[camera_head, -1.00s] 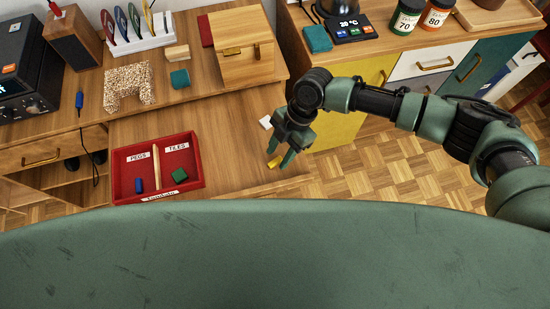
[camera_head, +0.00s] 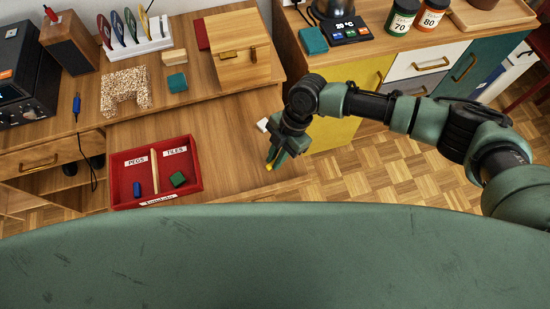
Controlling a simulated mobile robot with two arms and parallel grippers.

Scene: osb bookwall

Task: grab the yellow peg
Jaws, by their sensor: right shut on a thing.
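The yellow peg (camera_head: 270,167) is at the fingertips of my right gripper (camera_head: 273,158), near the front right of the lower wooden desk surface (camera_head: 225,150). The gripper points down and is shut on the peg. The fingers hide part of the peg, and I cannot tell whether it still touches the desk. My left gripper is not in view.
A red tray (camera_head: 112,178) with PEGS and TILES compartments stands to the left, holding a blue peg (camera_head: 137,188) and a green tile (camera_head: 178,179). A white block (camera_head: 262,124) lies just behind my right gripper. The desk between tray and gripper is clear.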

